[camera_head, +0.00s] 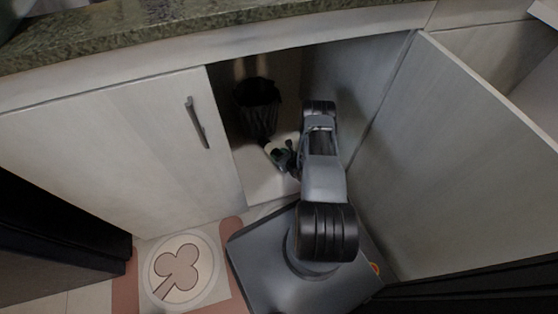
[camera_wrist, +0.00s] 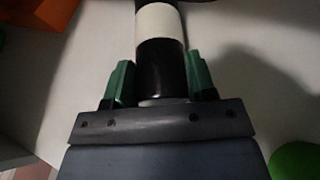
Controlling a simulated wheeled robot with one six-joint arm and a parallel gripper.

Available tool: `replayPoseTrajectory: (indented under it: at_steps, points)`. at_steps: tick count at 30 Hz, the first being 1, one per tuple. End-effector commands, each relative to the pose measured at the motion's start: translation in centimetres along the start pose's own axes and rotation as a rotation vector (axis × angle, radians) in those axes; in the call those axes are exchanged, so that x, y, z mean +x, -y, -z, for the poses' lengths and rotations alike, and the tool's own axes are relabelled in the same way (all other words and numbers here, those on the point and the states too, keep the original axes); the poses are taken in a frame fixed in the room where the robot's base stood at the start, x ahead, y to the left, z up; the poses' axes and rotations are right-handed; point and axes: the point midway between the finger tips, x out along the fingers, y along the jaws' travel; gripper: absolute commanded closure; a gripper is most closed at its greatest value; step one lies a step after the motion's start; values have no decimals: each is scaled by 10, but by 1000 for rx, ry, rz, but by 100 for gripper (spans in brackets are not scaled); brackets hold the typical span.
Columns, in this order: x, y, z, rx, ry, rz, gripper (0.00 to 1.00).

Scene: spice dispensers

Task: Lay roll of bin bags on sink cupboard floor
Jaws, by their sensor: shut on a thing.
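The roll of bin bags (camera_wrist: 160,27) is black with a wide white band in the wrist view. My gripper (camera_wrist: 161,72) is shut on its near black end, with one green finger on each side. The roll points away from the gripper, and its far end is cut off by the frame's top. The pale sink cupboard floor (camera_wrist: 237,35) lies behind it; I cannot tell whether the roll touches it. In the head view my gripper (camera_head: 284,158) is low inside the open cupboard, over the cupboard floor (camera_head: 262,186), and the roll is hard to make out.
A black bin (camera_head: 258,108) stands at the back left inside the cupboard. The left door (camera_head: 130,150) is shut and the right door (camera_head: 480,150) stands open. An orange thing (camera_wrist: 40,12) and a green thing (camera_wrist: 294,160) lie at the wrist view's edges.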

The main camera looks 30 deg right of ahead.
Motion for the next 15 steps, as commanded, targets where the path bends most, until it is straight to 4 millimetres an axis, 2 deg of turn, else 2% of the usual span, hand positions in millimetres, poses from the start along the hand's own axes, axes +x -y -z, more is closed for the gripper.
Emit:
replayPoseTrajectory:
  at_steps: [3,6,15]
  points:
    - [8,0,20,0,0,0,77]
    - [12,0,30,0,0,0,77]
    - [13,1,29,0,1,0,77]
